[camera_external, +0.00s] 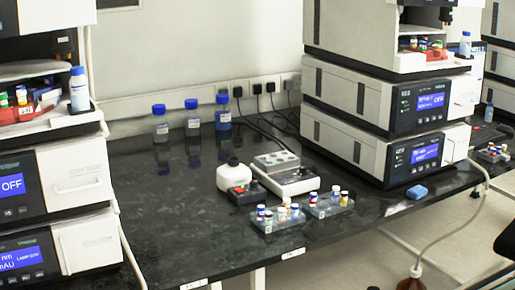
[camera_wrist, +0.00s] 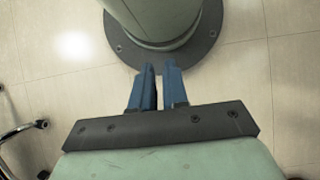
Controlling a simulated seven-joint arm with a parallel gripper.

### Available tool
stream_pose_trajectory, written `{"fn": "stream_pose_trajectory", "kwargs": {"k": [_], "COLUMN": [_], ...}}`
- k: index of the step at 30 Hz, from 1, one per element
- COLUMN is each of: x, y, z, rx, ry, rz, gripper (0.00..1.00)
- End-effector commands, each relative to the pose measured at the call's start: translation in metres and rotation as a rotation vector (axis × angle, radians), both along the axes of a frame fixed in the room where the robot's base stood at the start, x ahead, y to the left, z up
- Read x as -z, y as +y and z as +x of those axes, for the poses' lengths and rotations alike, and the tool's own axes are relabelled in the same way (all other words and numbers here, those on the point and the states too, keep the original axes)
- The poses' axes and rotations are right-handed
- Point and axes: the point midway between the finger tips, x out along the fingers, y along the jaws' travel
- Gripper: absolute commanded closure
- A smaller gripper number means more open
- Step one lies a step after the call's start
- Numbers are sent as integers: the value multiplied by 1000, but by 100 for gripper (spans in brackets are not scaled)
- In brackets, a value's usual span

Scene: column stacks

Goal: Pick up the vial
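Several small vials with coloured caps stand in two clear racks near the front edge of the dark bench in the external view. The left rack (camera_external: 278,228) holds vials such as a blue-capped vial (camera_external: 261,212). The right rack (camera_external: 330,211) holds more, among them a vial (camera_external: 335,193) at its back. The task does not say which vial is meant. My gripper (camera_wrist: 160,68) shows in the wrist view, with two blue fingers a narrow gap apart and nothing between them. It points at the floor beside a round dark base plate, and no vial is in that view. My arm is not in the external view.
Three blue-capped bottles stand near the wall. Tall instrument stacks (camera_external: 385,120) flank the bench. The bench's left front is clear.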

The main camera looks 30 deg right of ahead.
Motion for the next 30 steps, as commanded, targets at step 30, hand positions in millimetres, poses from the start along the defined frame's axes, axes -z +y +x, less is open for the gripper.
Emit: {"fn": "stream_pose_trajectory", "kwargs": {"k": [30], "x": [-54], "y": [12], "z": [120], "rx": [-353], "ry": [-78], "rz": [187], "gripper": [65]}}
